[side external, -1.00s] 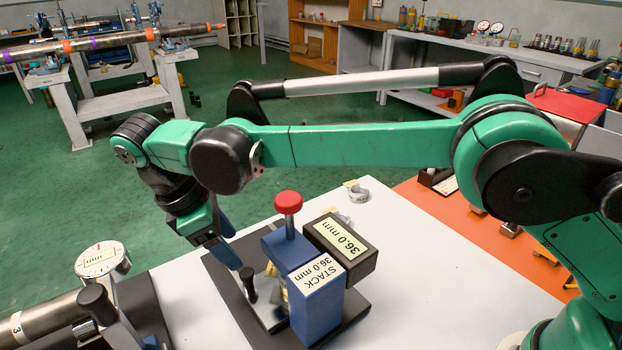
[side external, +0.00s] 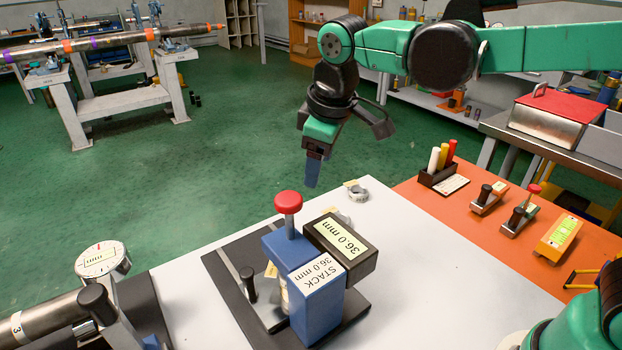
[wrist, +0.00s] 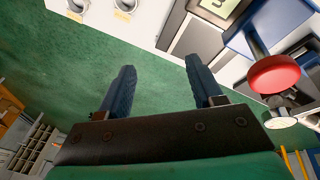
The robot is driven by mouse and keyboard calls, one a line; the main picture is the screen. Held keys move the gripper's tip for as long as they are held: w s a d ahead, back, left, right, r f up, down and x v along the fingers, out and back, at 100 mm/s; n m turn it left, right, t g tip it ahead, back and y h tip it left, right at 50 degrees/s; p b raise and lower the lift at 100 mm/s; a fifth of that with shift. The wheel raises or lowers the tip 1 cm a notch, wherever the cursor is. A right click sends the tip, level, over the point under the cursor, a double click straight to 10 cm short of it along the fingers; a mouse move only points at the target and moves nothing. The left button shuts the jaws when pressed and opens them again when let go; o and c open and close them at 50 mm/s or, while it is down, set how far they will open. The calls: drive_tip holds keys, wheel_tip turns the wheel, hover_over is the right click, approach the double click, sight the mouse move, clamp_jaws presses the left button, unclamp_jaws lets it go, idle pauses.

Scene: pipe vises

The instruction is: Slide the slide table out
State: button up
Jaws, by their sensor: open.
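The slide table (side external: 268,314) is a grey metal plate with a black knob (side external: 248,283) standing on it. It sits on a dark base at the foot of a blue press with a red top knob (side external: 288,203). Part of the plate runs behind the blue body, and how far out it is I cannot tell exactly. My gripper (side external: 312,184) is open and empty, in the air above and behind the press, clear of the black knob. In the wrist view my gripper's blue fingers (wrist: 163,74) are apart, and the red knob (wrist: 275,74) is at the right.
A display box (side external: 340,240) reading 36.0 mm is on the press. A dial gauge (side external: 102,260) and pipe stand at lower left. Pens (side external: 441,158) and small tools stand on the orange mat at right.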

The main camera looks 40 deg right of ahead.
drive_tip(key=s+d+f+m+t, duration=0.4)
drive_tip(key=s+d+m, duration=0.3)
drive_tip(key=s+d, duration=0.15)
wheel_tip(320, 180, up, 14)
drive_tip(key=r+n+g, duration=0.1)
drive_tip(key=n+g, duration=0.5)
drive_tip(key=g, duration=0.1)
hover_over(288, 198)
drive_tip(key=shift+y, duration=0.3)
wheel_tip(288, 198, down, 11)
drive_tip(key=shift+r, duration=0.1)
wheel_tip(288, 198, up, 10)
drive_tip(key=r, duration=0.1)
drive_tip(key=s+d+f+m+t, duration=0.2)
drive_tip(key=d+f+m+t, duration=0.1)
drive_tip(key=d+f, duration=0.4)
drive_tip(key=s+d+f+m+t, duration=0.3)
drive_tip(key=d+f+t, duration=0.1)
drive_tip(key=d+f, duration=0.3)
drive_tip(key=shift+d+f, duration=0.4)
drive_tip(key=shift+d, duration=0.35)
